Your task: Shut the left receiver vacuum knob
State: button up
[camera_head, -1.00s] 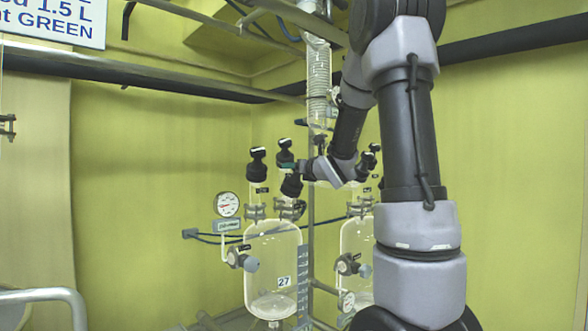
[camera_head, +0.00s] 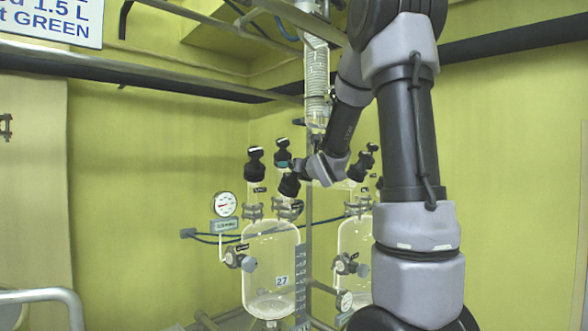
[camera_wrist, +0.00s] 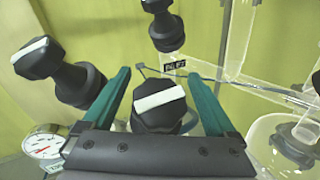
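The left receiver (camera_head: 270,268) is a clear glass vessel tagged 27, with black knobs above it. In the wrist view, one black knob (camera_wrist: 158,112) with a white bar on its cap lies between the teal fingers of my gripper (camera_wrist: 158,76). The fingers are spread on either side of it, with what looks like a small gap. My gripper also shows in the head view (camera_head: 289,172), reaching in from the right among the knobs. A second white-barred knob (camera_wrist: 50,65) is left of the fingers, and a third (camera_wrist: 166,28) is beyond them. I cannot read which label marks the vacuum.
A round gauge (camera_head: 226,204) stands left of the receiver and shows in the wrist view (camera_wrist: 44,146). A second glass receiver (camera_head: 354,250) is to the right. A vertical pole (camera_head: 309,230) stands between them. Thin hoses run behind. Open space lies left of the gauge.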

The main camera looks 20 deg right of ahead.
jog(key=s, duration=1)
jog(key=shift+s+d, duration=0.15)
jog(key=shift+s, duration=0.25)
jog(key=shift+r, duration=0.1)
